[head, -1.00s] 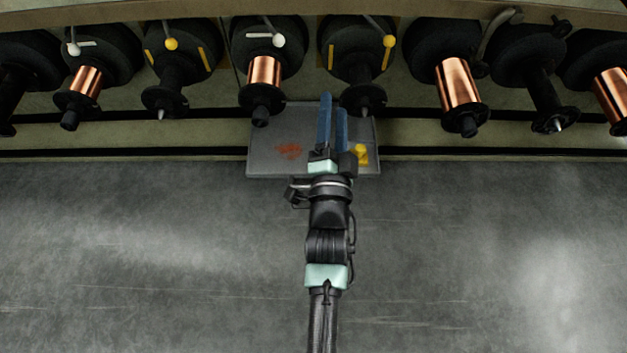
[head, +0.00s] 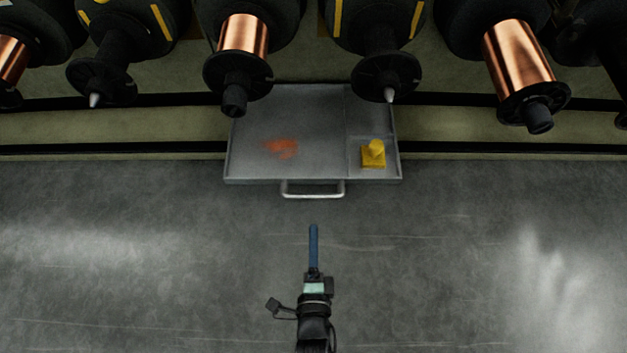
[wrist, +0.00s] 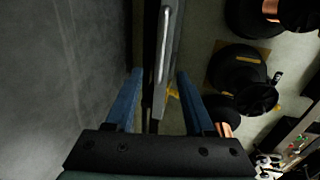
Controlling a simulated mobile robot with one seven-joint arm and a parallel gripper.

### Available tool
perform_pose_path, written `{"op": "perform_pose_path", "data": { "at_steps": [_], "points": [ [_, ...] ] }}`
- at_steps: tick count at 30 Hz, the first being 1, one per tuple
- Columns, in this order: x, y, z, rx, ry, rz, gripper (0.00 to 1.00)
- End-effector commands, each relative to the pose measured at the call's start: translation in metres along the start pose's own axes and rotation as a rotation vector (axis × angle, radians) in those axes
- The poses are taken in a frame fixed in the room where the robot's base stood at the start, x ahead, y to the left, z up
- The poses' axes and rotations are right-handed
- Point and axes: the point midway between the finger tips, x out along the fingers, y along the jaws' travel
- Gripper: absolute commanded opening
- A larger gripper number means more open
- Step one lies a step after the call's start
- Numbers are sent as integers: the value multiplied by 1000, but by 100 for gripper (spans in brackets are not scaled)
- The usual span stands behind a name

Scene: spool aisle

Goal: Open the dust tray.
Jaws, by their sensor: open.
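The dust tray (head: 312,120) is a flat grey metal tray sticking out from under the row of spools in the head view. An orange-brown dust patch (head: 282,148) lies in it. Its silver bar handle (head: 313,195) is on the front edge. My gripper (head: 314,228) is in front of the handle, apart from it in the picture, with its blue fingers overlapping as one strip. In the wrist view my gripper (wrist: 159,72) is open and empty. The tray's edge and handle (wrist: 166,45) show ahead, in line with the gap between the fingers.
A yellow knobbed block (head: 373,155) sits in the tray's right-hand compartment. Copper spools (head: 518,58) and bare black spindles (head: 388,75) overhang the tray from behind. The grey floor (head: 130,250) is clear on both sides of my arm.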

Motion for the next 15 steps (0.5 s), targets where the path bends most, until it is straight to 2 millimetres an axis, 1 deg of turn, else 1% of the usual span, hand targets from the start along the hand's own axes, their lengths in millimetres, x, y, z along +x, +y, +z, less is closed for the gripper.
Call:
{"op": "perform_pose_path", "data": {
  "at_steps": [5, 9, 15],
  "points": [
    [25, 3, 0, -2, 1, -5, 54],
    [56, 4, -1, -3, 2, -7, 54],
    [94, 4, -1, -3, 1, -6, 54]
  ]
}}
